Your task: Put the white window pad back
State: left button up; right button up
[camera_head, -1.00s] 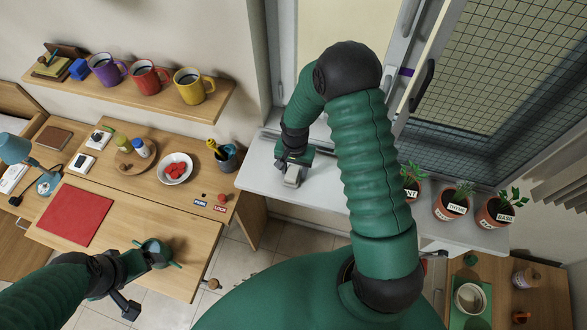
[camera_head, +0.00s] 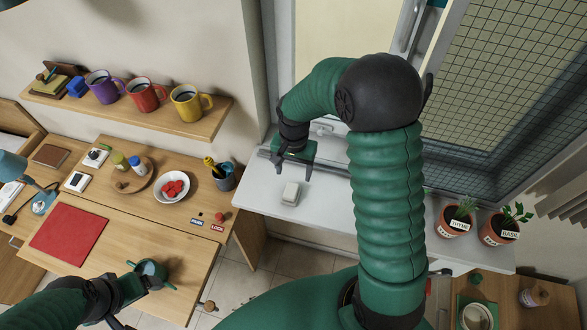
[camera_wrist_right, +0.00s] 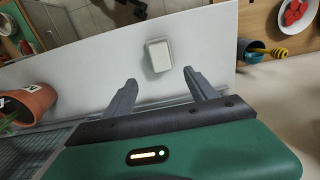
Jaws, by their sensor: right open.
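The white window pad (camera_head: 290,193) lies on the white window sill (camera_head: 325,212). In the right wrist view the pad (camera_wrist_right: 159,56) lies just beyond the fingertips, apart from both. My right gripper (camera_head: 294,172) is open and empty above the sill, on the window side of the pad; its spread fingers also show in the right wrist view (camera_wrist_right: 158,85).
Potted herbs (camera_head: 455,217) stand at the sill's right end. My right arm hides part of the sill. Mugs (camera_head: 187,103) stand on a wall shelf.

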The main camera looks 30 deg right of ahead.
jog(key=s+a+r+n+t, duration=0.3)
jog(key=s+a+r+n, duration=0.1)
jog(key=s+a+n, duration=0.6)
pick_arm(q)
jog(key=s+b+x, duration=0.1)
jog(key=b+x, duration=0.6)
jog(key=shift+s+a+f, duration=0.15)
jog(key=shift+s+f, duration=0.1)
jog(key=shift+s, duration=0.05)
pick_arm(e)
notch_tip(320, 180, down, 7)
jog(key=d, duration=0.1)
jog(key=shift+d, duration=0.2)
pick_arm(q)
jog(key=shift+a, duration=0.1)
pick_arm(e)
jog(key=shift+a+r, duration=0.1)
jog(key=shift+a, duration=0.05)
